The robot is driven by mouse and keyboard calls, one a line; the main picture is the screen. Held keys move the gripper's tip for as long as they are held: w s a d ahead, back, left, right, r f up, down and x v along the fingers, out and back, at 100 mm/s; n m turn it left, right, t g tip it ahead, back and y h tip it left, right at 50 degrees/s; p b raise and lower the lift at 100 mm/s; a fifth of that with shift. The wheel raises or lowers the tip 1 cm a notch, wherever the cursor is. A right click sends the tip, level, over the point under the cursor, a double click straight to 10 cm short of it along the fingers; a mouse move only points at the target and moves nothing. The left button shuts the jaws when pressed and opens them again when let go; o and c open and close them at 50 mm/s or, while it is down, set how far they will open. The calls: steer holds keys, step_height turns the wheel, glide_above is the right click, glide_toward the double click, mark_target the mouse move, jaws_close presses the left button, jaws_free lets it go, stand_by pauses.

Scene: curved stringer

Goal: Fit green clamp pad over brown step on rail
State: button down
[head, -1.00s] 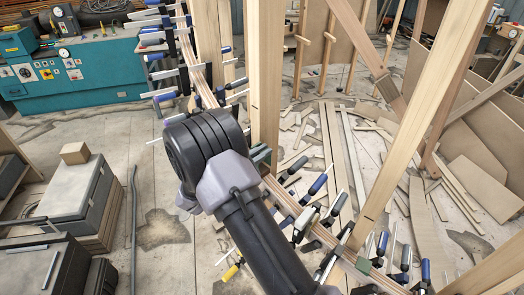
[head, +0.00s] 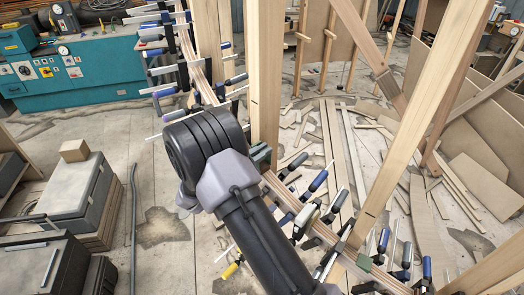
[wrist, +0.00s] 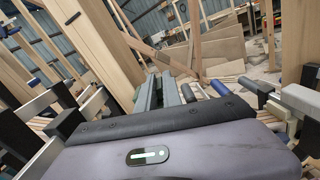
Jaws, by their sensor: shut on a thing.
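The rail (head: 322,232) is a curved, laminated wooden strip running from the upper left to the lower right in the head view. A dark green block (head: 260,154), apparently the clamp pad, shows just beyond my wrist, close against the rail beside an upright post. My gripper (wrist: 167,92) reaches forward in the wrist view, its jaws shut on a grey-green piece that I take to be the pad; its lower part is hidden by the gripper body. I cannot make out the brown step, nor whether the pad touches it.
Several blue-handled clamps (head: 318,181) line the rail on both sides of my gripper. Tall wooden posts (head: 264,80) stand close by. Another green block (head: 365,263) sits lower on the rail.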

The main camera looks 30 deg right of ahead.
mark_target(258, 167)
steer(key=shift+f+b, duration=0.65)
steer(key=shift+f, duration=0.3)
steer(key=shift+f+b, duration=1)
steer(key=shift+f, duration=0.4)
steer(key=shift+f+b, duration=0.5)
steer(key=shift+f, duration=0.05)
steer(key=c, duration=1.4)
jaws_free()
steer(key=shift+c, duration=0.2)
steer(key=v, duration=1.7)
steer(key=shift+a, duration=0.2)
